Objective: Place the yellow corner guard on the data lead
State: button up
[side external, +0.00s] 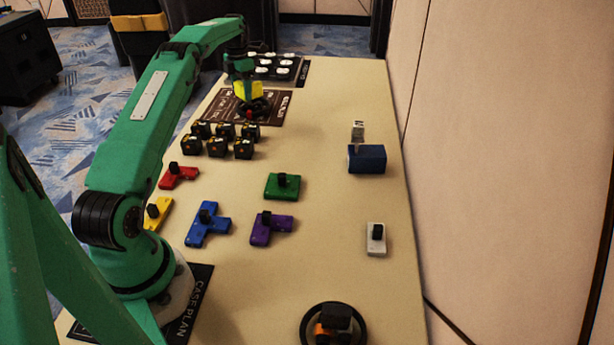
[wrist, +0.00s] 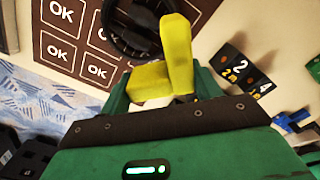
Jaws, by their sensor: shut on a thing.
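The yellow corner guard (side external: 247,90) is an L-shaped piece held in my gripper (side external: 243,80) at the far end of the table. In the wrist view the guard (wrist: 177,55) sits between the green fingers of my gripper (wrist: 160,85), one leg lying across and one standing up. The data lead, seemingly the black coil (side external: 256,106), lies on a brown mat just below the guard. In the wrist view the coil (wrist: 128,32) shows beyond the guard, partly hidden by it. I cannot tell whether the guard touches the coil.
The brown mat (side external: 219,106) has cells marked OK. Several numbered black cubes (side external: 216,145) stand just in front of it. A black board (side external: 292,72) with white pieces lies behind. Coloured blocks (side external: 282,186) and a blue box (side external: 367,159) are nearer. A wall (side external: 480,150) bounds the right.

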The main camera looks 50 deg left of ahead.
aim_at(243, 99)
jog(key=shift+f, duration=0.1)
jog(key=shift+f, duration=1.9)
jog(key=shift+f, duration=0.15)
jog(key=o, duration=1)
jog(key=shift+r, duration=6.1)
jog(key=shift+d+r, duration=0.1)
